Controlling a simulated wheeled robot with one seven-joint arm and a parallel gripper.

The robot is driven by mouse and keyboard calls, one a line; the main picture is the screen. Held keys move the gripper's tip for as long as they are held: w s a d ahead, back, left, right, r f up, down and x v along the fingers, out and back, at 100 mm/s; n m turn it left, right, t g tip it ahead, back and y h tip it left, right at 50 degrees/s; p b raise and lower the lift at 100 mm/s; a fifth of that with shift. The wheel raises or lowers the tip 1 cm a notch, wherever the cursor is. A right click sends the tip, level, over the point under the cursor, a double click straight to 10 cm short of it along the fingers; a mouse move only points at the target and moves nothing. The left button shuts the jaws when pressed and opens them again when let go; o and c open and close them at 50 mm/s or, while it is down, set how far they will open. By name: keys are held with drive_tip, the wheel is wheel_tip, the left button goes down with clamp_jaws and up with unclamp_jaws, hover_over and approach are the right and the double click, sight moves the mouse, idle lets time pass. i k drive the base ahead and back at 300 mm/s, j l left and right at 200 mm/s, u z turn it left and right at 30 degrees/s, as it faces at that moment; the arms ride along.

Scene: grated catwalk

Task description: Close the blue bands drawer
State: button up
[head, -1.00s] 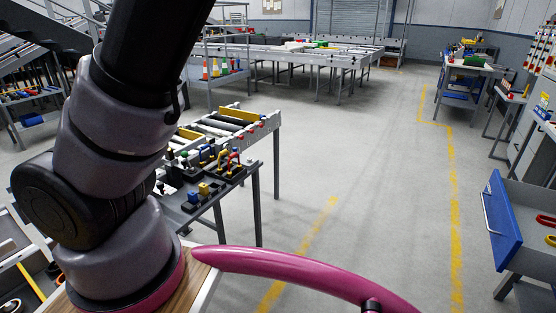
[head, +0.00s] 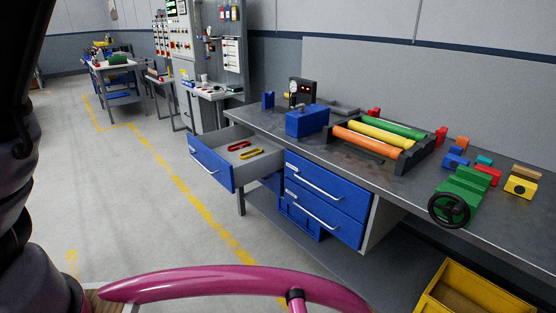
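The blue bands drawer (head: 211,165) is pulled out from the left part of the grey workbench (head: 283,139). Its blue front has a pale bar handle (head: 203,161), facing left. Inside the grey tray lie a red band (head: 239,146) and a yellow band (head: 250,154). To its right, two more blue-fronted drawers, an upper one (head: 330,182) and a lower one (head: 322,211), appear shut. Part of my arm shows at the left edge of the head view. My gripper is out of view.
A blue box (head: 307,121), a rack of coloured rollers (head: 366,150) and a green vise (head: 464,192) stand on the bench. A yellow bin (head: 462,291) sits low at right. Floor (head: 134,205) left of the drawer is clear, with a yellow line (head: 187,189).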

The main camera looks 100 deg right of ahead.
sight(210, 151)
drive_tip(key=z, duration=2.85)
drive_tip(key=i+l+u, duration=0.35)
drive_tip(key=i+l, duration=0.45)
drive_tip(key=i, duration=0.05)
